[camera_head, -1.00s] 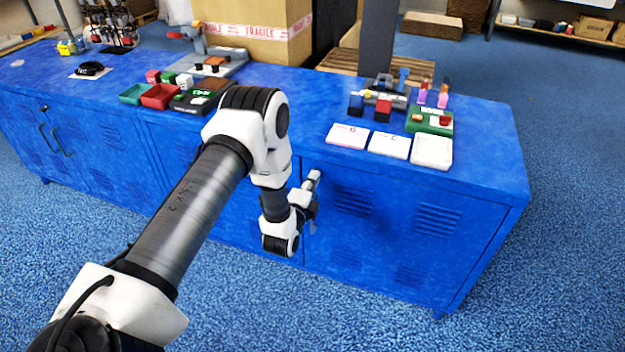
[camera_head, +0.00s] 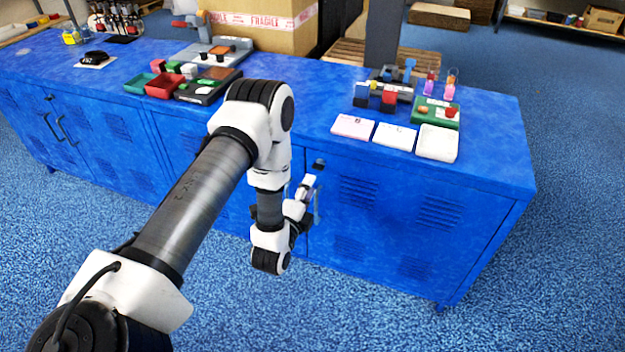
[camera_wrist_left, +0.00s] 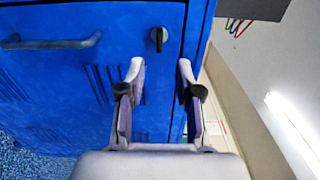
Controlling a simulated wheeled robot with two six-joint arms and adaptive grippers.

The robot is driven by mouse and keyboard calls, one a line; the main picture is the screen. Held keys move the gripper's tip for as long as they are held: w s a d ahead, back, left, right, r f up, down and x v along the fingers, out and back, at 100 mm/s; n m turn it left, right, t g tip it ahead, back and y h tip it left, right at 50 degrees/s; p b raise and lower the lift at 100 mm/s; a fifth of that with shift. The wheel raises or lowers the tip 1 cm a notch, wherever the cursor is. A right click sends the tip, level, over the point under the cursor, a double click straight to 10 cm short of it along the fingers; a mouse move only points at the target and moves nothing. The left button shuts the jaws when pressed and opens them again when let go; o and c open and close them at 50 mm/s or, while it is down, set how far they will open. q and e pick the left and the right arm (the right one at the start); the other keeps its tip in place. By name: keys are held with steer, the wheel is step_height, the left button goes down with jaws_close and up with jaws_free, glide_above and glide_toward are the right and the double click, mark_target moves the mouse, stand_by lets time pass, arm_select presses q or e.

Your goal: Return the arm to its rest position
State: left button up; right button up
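My left arm reaches in from the lower left in the head view and bends down in front of the blue cabinet bench (camera_head: 400,240). My left gripper (camera_head: 308,188) hangs beside the cabinet front, below the top edge. In the left wrist view, its two fingers (camera_wrist_left: 160,72) stand apart with nothing between them. Beyond them are the blue cabinet door (camera_wrist_left: 60,75), a bar handle (camera_wrist_left: 50,42) and a dark knob (camera_wrist_left: 158,38). My right gripper is in neither view.
On the bench top are white cards (camera_head: 395,136), a white tray (camera_head: 437,143), a green block holder (camera_head: 436,113), a red bin (camera_head: 164,86) and a green bin (camera_head: 139,84). A large carton (camera_head: 262,30) stands behind. Blue floor (camera_head: 560,280) is open at right.

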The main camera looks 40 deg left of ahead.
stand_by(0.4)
arm_select(q)
steer(key=s+d+f+n+g+h, duration=0.4)
steer(key=s+d+f+g, duration=0.5)
steer(key=s+d+f, duration=0.3)
steer(key=s+f+n+g, duration=0.2)
steer(key=s+n+g, duration=0.3)
steer(key=s, duration=0.4)
steer(key=s+f+n+g, duration=0.2)
steer(key=s+n+g, duration=0.2)
steer(key=s+n, duration=0.4)
step_height(320, 180, up, 17)
steer(key=s+m+p, duration=0.1)
steer(key=p, duration=1.6)
